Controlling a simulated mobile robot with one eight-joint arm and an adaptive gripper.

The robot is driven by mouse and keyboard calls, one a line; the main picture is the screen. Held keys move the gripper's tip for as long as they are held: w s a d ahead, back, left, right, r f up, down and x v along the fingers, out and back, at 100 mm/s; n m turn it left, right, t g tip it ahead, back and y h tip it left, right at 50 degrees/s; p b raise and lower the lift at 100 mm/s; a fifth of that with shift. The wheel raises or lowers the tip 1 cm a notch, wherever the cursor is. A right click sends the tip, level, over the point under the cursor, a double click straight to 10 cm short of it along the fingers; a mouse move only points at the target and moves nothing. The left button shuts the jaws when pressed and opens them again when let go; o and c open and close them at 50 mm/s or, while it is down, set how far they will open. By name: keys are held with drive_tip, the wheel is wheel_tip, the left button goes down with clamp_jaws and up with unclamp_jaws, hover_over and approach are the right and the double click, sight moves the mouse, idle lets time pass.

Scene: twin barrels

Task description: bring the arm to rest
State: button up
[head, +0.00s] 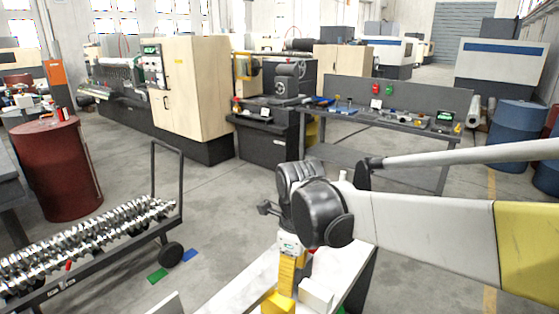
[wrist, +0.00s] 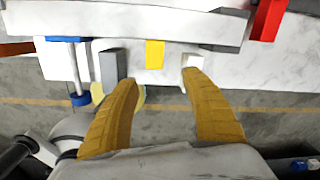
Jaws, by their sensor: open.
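My arm reaches in from the right in the head view and bends down at a black joint. My gripper (head: 287,280) points down over a white-topped table (head: 240,290) at the bottom of that view. In the wrist view its two yellow fingers (wrist: 159,80) stand wide apart with nothing between them. A small yellow block (wrist: 154,54) shows beyond the fingertips, with a grey block (wrist: 109,67) to its left. A white block (wrist: 192,63) shows close by the right fingertip; I cannot tell whether they touch.
A cart of metal shafts (head: 80,240) stands at the left, near a dark red barrel (head: 60,170). Blue barrels (head: 515,125) stand at the right. A workbench with tools (head: 400,124) and machines (head: 190,85) lie behind. Open grey floor (head: 225,210) lies between cart and table.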

drive_tip(key=s+d+r+n+t, duration=0.1)
drive_tip(key=s+d+n+t, duration=0.2)
drive_tip(key=s+d+n, duration=0.3)
drive_tip(key=s+d+r+n+t, duration=0.1)
drive_tip(key=s+d+n+t, duration=0.2)
drive_tip(key=s+d+n, duration=0.4)
drive_tip(key=shift+s+d+r+n, duration=0.2)
drive_tip(key=shift+d+n, duration=1.15)
drive_tip(key=shift+n, duration=3.45)
